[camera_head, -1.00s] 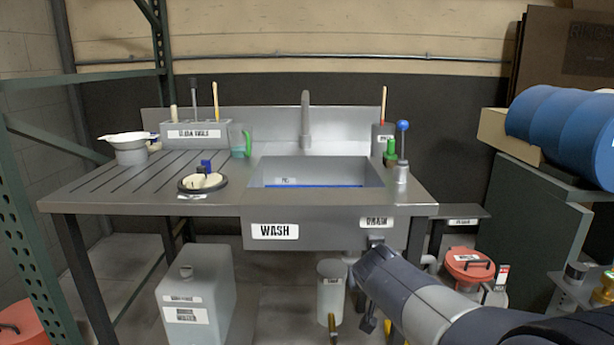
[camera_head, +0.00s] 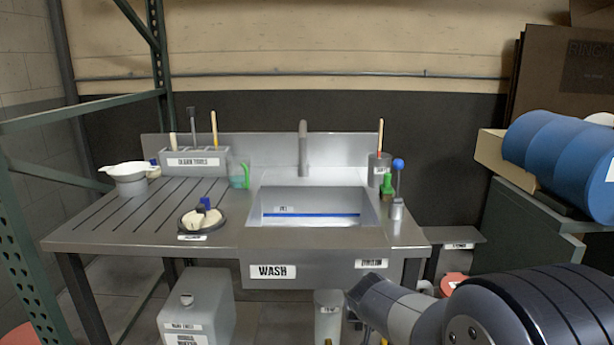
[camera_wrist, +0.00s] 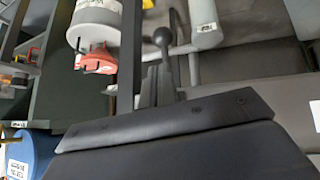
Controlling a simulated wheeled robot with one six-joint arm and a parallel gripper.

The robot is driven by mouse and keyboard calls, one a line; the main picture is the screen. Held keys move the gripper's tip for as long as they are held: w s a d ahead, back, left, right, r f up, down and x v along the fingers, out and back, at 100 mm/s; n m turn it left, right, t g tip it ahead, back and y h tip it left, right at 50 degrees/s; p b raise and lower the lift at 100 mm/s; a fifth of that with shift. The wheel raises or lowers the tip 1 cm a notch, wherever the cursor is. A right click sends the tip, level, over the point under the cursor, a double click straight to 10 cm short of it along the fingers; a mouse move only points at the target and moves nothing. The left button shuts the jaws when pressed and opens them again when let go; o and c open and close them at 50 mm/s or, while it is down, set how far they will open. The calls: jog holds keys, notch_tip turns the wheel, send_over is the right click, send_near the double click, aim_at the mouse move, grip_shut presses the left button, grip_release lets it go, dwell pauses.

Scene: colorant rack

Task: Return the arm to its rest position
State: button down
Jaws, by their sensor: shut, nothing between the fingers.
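My arm (camera_head: 405,310) reaches in from the lower right of the head view, in front of the sink bench and below its front edge. Its far end is by the bench's right front leg, and the fingertips cannot be made out there. In the wrist view the dark body of my gripper (camera_wrist: 165,150) fills the bottom. My gripper is shut and holds nothing. The wrist view looks toward the area under and beside the bench, with a red-lidded container (camera_wrist: 97,60) at left.
The steel bench (camera_head: 110,235) carries a sink (camera_head: 310,208), a tap (camera_head: 303,150), a tool holder (camera_head: 195,165) and a white bowl (camera_head: 130,180). A grey jug (camera_head: 200,318) stands below. A green rack (camera_head: 25,240) stands at left.

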jog(key=shift+r+g+p, duration=1.2)
jog(key=shift+g+p, duration=0.2)
jog(key=shift+p, duration=5)
